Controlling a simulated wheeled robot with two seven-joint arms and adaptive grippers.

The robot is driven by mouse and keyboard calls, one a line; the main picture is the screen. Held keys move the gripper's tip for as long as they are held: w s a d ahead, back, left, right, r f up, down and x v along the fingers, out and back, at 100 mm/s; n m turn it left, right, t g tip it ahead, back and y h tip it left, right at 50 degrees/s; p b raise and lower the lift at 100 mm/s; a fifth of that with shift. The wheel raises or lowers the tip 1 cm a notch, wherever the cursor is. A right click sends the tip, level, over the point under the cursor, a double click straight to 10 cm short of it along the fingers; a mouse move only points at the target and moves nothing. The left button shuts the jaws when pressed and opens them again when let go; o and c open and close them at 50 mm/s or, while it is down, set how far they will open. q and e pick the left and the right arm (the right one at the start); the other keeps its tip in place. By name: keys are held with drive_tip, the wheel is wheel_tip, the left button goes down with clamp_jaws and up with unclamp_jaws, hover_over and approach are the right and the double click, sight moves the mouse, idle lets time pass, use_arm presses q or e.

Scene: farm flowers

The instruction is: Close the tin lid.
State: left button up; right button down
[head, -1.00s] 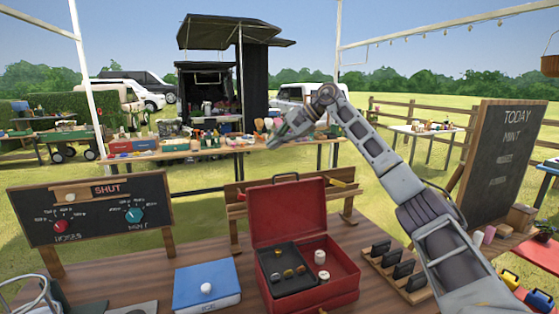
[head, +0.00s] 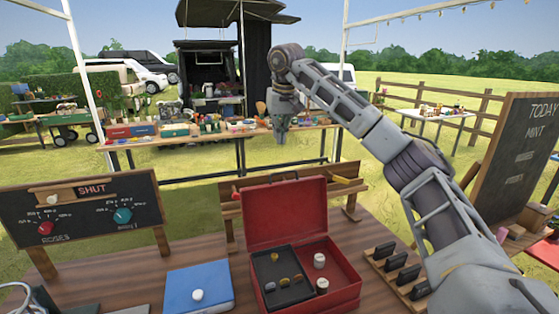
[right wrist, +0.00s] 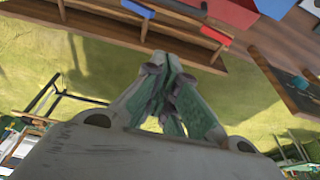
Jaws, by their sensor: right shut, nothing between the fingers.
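The red tin (head: 345,290) stands on the wooden table with its lid (head: 284,211) raised upright at the back. Inside it are a dark tray with several small coin-like pieces and a few small pale cylinders in the right part. My right gripper (head: 281,128) is shut and empty, pointing down in the air above and behind the lid, apart from it. In the right wrist view the gripper's fingers (right wrist: 172,125) are together, with grass and a wooden rack below. A red piece at the top edge of that view may be the tin. My left gripper is not in view.
A blue box (head: 199,285) with a white knob lies left of the tin. A wooden rack (head: 345,187) stands behind the lid. A holder with dark pieces (head: 400,270) is to the right. Chalkboards stand at left (head: 80,215) and right (head: 520,165).

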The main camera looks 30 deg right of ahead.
drive_tip(key=shift+s+a, duration=0.1)
